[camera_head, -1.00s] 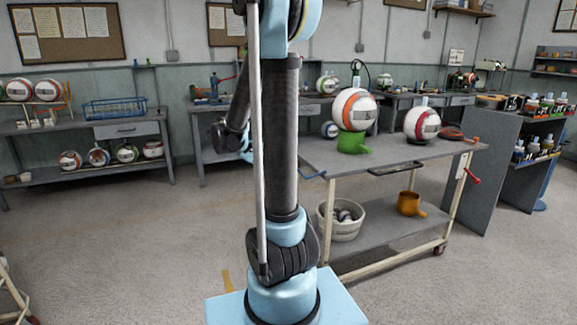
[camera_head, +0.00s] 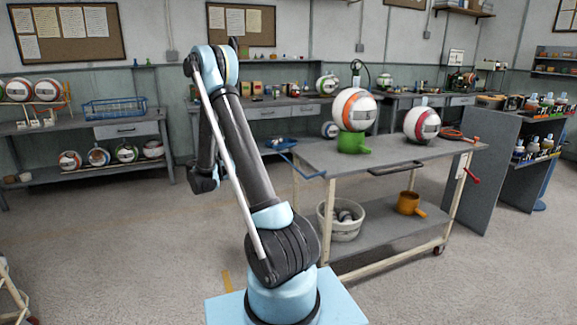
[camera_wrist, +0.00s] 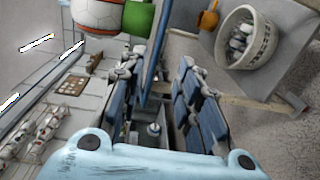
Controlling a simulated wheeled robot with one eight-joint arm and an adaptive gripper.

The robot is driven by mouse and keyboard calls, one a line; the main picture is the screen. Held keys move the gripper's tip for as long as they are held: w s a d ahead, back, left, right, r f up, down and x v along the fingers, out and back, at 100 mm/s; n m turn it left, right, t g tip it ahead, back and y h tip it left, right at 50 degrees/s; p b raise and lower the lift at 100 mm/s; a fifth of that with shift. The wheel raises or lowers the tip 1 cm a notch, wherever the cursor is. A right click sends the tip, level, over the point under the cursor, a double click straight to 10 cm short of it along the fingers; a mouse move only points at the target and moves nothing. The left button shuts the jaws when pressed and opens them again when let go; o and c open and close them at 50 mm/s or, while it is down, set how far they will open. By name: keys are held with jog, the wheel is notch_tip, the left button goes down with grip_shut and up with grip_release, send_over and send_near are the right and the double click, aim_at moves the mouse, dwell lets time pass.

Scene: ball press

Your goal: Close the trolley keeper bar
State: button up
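The trolley (camera_head: 380,155) stands right of my arm in the head view, with a grey top and pale legs. A thin blue bar (camera_head: 310,168), which looks like the keeper bar, sticks out from its left end. In the wrist view, a blue bar (camera_wrist: 157,45) runs down from the top edge toward the gap between my fingers. My gripper (camera_wrist: 165,95) is open, with its two dark blue padded fingers apart. I cannot tell whether the bar lies between the pads or beyond them.
On the trolley top are an orange-and-white ball (camera_head: 354,108) on a green holder (camera_head: 350,143) and a red-and-white ball (camera_head: 421,124). A white bucket (camera_head: 341,222) and an orange pot (camera_head: 409,203) stand on its lower shelf.

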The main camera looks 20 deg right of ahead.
aim_at(289, 161)
jog(key=d, duration=1.1)
jog(key=w+d+f, duration=0.1)
jog(key=d, duration=0.5)
jog(key=shift+f, duration=0.1)
jog(key=shift+a, duration=0.1)
grip_shut()
